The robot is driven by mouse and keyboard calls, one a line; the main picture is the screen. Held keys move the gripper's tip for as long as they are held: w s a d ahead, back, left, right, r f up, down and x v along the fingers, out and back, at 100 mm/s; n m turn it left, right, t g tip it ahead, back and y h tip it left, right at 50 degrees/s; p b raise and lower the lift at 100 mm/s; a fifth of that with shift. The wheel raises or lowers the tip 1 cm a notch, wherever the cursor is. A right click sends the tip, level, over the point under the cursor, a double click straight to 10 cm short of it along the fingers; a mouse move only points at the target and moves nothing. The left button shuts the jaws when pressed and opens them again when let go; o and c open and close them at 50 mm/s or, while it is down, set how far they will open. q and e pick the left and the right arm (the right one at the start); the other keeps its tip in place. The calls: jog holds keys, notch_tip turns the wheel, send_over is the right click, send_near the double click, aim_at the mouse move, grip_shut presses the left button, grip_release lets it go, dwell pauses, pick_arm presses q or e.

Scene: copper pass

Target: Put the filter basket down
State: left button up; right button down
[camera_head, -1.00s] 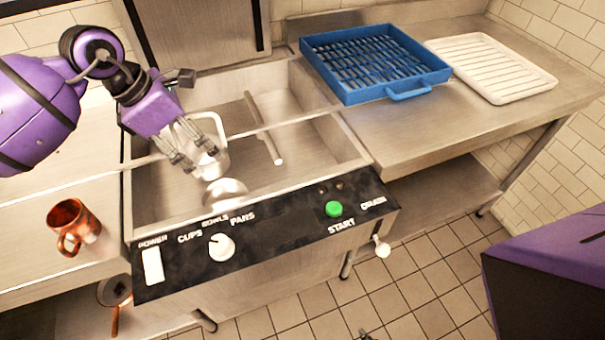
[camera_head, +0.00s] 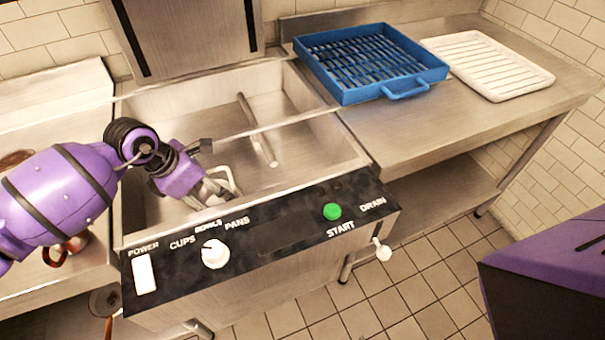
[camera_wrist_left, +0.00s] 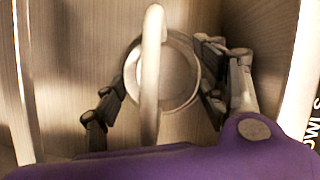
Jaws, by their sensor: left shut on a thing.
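The filter basket shows in the left wrist view (camera_wrist_left: 180,75) as a round metal cup with a pale looped handle across it. My left gripper (camera_head: 214,190) is shut on it, with fingers on both sides in the wrist view. In the head view only the basket's pale handle (camera_head: 228,175) shows clearly, low inside the steel tank (camera_head: 190,105) near its front wall. The rest of the basket is hidden by the gripper and the front edge. I cannot tell whether it touches the tank floor. My right gripper is out of view.
A rod (camera_head: 257,130) lies inside the tank and a thin bar crosses its top. A control panel (camera_head: 285,235) lines the front. A blue rack (camera_head: 375,62) and white tray (camera_head: 488,65) stand on the right counter. A copper mug (camera_head: 58,255) is partly behind my left arm.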

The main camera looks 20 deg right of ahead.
pick_arm(q)
jog(key=shift+f, duration=0.2)
jog(key=o, duration=1)
jog(key=shift+f, duration=0.1)
jog(key=shift+c, duration=0.2)
jog(key=shift+a+r, duration=0.15)
jog(key=shift+r, duration=0.4)
jog(key=v, duration=1.1)
jog(key=shift+r, duration=0.1)
